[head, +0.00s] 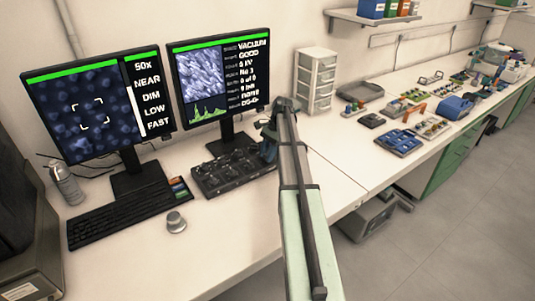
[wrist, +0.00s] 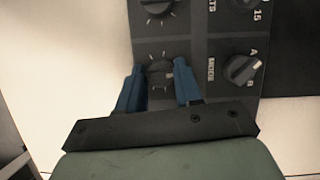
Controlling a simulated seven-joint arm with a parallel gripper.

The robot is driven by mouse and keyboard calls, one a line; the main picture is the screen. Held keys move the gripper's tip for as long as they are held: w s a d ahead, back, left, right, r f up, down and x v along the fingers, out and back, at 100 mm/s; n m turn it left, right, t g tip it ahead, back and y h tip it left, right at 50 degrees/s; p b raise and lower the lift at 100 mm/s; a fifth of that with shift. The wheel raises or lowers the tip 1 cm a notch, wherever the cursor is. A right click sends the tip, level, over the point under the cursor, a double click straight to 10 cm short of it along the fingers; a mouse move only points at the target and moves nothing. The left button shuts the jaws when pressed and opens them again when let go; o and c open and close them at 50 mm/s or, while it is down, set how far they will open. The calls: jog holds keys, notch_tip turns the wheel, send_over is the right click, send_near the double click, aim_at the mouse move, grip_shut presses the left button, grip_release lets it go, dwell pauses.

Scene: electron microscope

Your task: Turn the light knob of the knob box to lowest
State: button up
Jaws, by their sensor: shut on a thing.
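The black knob box (head: 215,181) lies on the bench below the monitors. My gripper (wrist: 160,70) is at its right end, with blue fingers on either side of a small dark knob (wrist: 159,75). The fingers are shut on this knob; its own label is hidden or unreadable. Another knob (wrist: 157,5) with tick marks is at the top edge. In the head view my arm hides the gripped knob. The left monitor (head: 98,102) reads 50x, NEAR, DIM, LOW, FAST.
A keyboard (head: 118,213) and a small round metal piece (head: 176,222) lie left of the box. The right monitor (head: 219,75) stands close behind it. A white drawer unit (head: 315,80) and trays with parts are farther right. Bench in front of the box is clear.

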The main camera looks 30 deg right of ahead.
jog(key=n+g, duration=0.1)
jog(key=n, duration=0.2)
jog(key=n+g+h, duration=0.1)
jog(key=n, duration=0.2)
jog(key=shift+w+n+g, duration=0.1)
jog(key=shift+n+g, duration=0.2)
jog(key=shift+n, duration=0.1)
dwell(0.4)
jog(key=o, duration=1)
jog(key=shift+o, duration=0.2)
jog(key=v, duration=0.5)
jog(key=shift+w+d+r, duration=0.1)
jog(key=shift+w+d, duration=0.1)
jog(key=shift+w, duration=0.05)
jog(key=w+d, duration=0.3)
jog(key=d, duration=0.1)
jog(key=w+d, duration=0.4)
jog(key=shift+w+d, duration=0.25)
